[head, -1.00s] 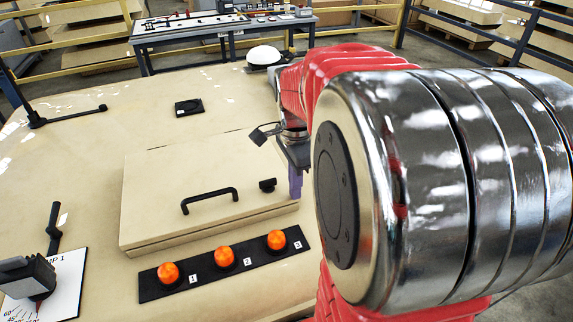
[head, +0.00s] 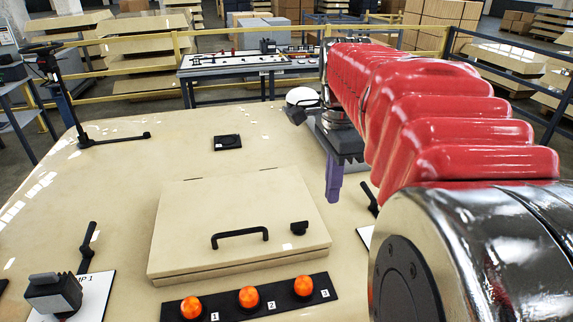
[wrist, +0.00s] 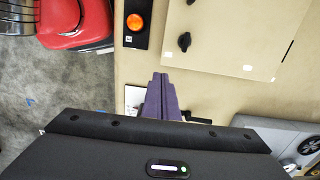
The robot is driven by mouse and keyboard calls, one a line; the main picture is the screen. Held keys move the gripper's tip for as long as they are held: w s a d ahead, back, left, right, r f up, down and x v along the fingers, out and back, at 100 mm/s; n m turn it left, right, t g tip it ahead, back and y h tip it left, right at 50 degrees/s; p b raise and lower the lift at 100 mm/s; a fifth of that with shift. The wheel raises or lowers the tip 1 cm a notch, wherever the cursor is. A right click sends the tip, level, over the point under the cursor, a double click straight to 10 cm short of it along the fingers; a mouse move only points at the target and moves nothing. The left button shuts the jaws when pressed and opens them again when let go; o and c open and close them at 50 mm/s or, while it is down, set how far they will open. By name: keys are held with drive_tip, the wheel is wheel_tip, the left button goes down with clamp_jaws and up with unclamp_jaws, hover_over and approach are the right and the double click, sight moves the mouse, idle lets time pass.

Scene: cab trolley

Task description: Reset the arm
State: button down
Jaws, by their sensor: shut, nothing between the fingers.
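My gripper (head: 333,182) shows in the head view at the end of my red arm. Its purple fingers point down, to the right of the closed beige hatch. In the wrist view the two purple fingers (wrist: 161,97) lie together with nothing between them. They hang above the beige panel (head: 110,205) and appear clear of it. The hatch (head: 190,222) is shut, with a black bar handle (head: 240,237) and a small black knob (head: 299,228) on its lid.
Several orange buttons (head: 249,297) sit on a black strip in front of the hatch. A black lever (head: 86,247) stands at left beside a box-shaped control (head: 53,294). A white dome (head: 302,97) is near the panel's back edge.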

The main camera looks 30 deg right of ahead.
drive_tip(key=shift+r, duration=0.35)
idle(0.4)
drive_tip(key=a+f+n+t+h, duration=0.1)
drive_tip(key=a+f+n+t, duration=0.35)
drive_tip(key=n, duration=0.85)
drive_tip(key=s+a+f+n, duration=0.2)
drive_tip(key=a+n, duration=0.2)
drive_tip(key=a, duration=0.4)
drive_tip(key=s+a+f+n+t+y, duration=0.1)
drive_tip(key=s+a+f+n, duration=0.1)
drive_tip(key=a, duration=0.5)
drive_tip(key=s+n, duration=0.1)
drive_tip(key=n, duration=0.1)
drive_tip(key=shift+a+n, duration=0.3)
drive_tip(key=shift+a, duration=0.05)
drive_tip(key=shift+s, duration=0.1)
